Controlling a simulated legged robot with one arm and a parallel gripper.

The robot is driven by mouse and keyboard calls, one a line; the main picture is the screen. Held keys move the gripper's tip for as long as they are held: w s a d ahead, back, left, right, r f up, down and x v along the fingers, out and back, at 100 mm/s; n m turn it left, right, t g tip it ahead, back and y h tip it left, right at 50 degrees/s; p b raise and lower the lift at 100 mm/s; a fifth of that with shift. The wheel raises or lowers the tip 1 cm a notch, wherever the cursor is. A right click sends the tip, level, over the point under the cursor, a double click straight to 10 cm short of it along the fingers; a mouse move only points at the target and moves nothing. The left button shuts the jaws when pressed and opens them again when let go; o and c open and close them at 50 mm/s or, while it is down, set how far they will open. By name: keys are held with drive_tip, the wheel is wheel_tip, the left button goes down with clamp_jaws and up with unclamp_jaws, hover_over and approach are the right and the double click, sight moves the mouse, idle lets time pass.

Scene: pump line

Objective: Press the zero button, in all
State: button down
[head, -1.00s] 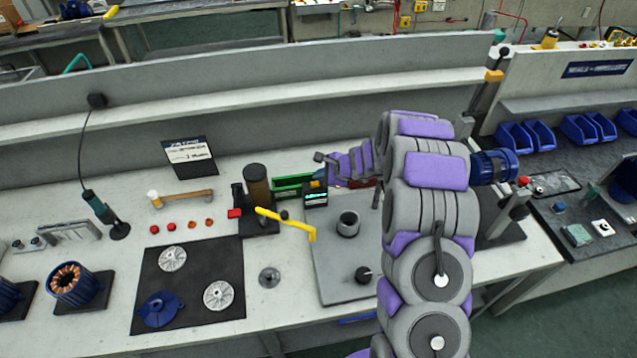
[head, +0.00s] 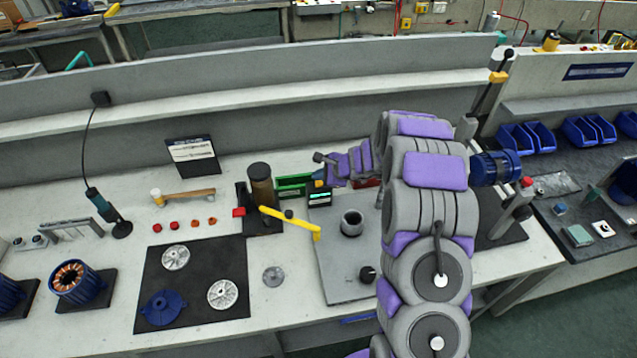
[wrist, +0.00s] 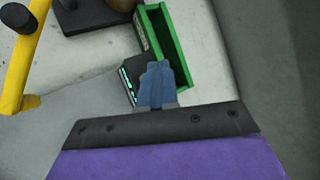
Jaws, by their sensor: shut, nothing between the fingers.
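A small dark readout box (head: 319,199) with a lit cyan display stands at the back edge of the grey plate (head: 337,262). It also shows in the wrist view (wrist: 128,88), partly covered by my fingers. My gripper (wrist: 158,66) is shut and empty, its blue fingertips over or beside the right side of the box. Whether they touch it, I cannot tell. In the head view my gripper is small and mostly lost behind my wrist. No zero button can be made out; that part of the box may be hidden by my fingers.
A green bin (wrist: 168,45) stands right behind the box. A yellow lever (head: 288,222) reaches across in front, from a dark press with a brown cylinder (head: 260,185). A wall stands behind.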

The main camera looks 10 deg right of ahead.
drive_tip(key=shift+a, duration=0.15)
drive_tip(key=shift+d+f, duration=0.2)
drive_tip(key=shift+d, duration=0.35)
drive_tip(key=shift+d+f, duration=0.2)
drive_tip(key=shift+d, duration=0.35)
drive_tip(key=shift+a, duration=0.5)
